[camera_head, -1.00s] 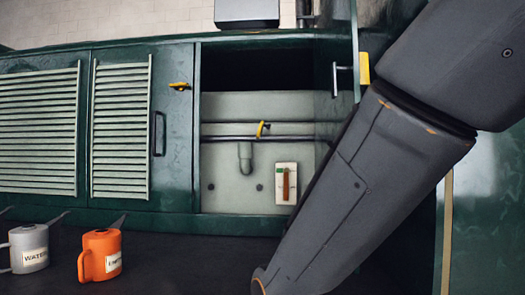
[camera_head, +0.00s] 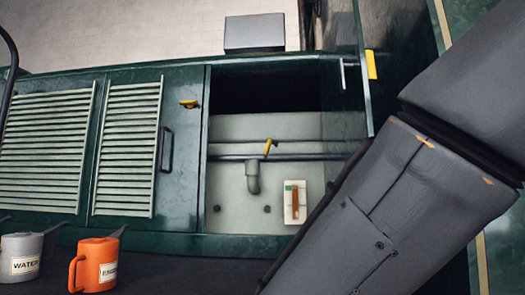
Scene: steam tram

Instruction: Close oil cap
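No part that I can clearly identify as the oil cap shows. In the open cabinet bay, a grey bent pipe (camera_head: 253,178) hangs below a horizontal dark pipe (camera_head: 225,157), with its end pointing down. I cannot tell whether it carries a cap. A small yellow lever (camera_head: 269,147) sits on the dark pipe. An orange can (camera_head: 97,262) with a spout and a partly readable label stands at the lower left. My arm crosses the right side of the view, and my gripper is out of the frame.
A grey can labelled WATER (camera_head: 22,257) stands left of the orange one. A white panel with an orange-brown handle (camera_head: 295,202) is in the bay. The green door (camera_head: 358,85) stands open at right. Louvred doors (camera_head: 125,150) are left. A grey box (camera_head: 254,33) sits above.

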